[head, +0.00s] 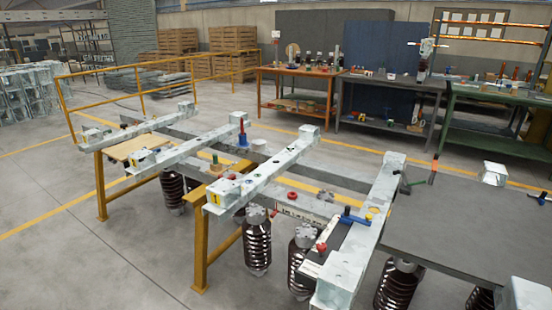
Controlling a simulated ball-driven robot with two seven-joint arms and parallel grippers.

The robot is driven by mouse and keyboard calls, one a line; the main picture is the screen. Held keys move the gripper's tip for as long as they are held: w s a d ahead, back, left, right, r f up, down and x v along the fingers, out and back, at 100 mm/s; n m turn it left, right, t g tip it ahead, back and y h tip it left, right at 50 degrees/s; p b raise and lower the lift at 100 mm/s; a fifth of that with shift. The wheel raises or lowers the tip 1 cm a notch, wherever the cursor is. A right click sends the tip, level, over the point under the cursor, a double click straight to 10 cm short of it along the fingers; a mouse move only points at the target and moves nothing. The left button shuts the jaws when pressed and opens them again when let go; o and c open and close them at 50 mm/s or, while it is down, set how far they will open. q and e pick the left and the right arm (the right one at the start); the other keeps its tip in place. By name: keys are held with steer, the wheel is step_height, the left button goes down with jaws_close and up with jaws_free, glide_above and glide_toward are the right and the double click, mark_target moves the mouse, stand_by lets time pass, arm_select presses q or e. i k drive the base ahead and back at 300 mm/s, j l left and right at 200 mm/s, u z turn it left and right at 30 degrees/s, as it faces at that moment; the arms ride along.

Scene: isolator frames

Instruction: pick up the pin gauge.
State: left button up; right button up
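I cannot tell for sure which small item is the pin gauge. An upright red-handled piece with a blue lower part (242,133) stands on the second beam from the left. A small green-and-tan piece (215,166) stands near the middle of the frame. A dark green item (412,184) lies near that beam's far end. Neither of my grippers is in view.
Galvanised beams (280,165) rest on a yellow frame (199,255), with dark ribbed insulators (257,245) below. A grey table (470,225) is at right, with a blue-and-black tool (539,198). Workbenches (297,71) stand behind. The floor (90,265) at front left is clear.

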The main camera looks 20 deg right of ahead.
mark_target(215, 156)
steer(key=z, duration=0.4)
steer(key=i+j+z, duration=0.2)
steer(key=z, duration=0.25)
steer(key=i+j+z, duration=0.15)
steer(key=j+z, duration=0.15)
steer(key=z, duration=0.15)
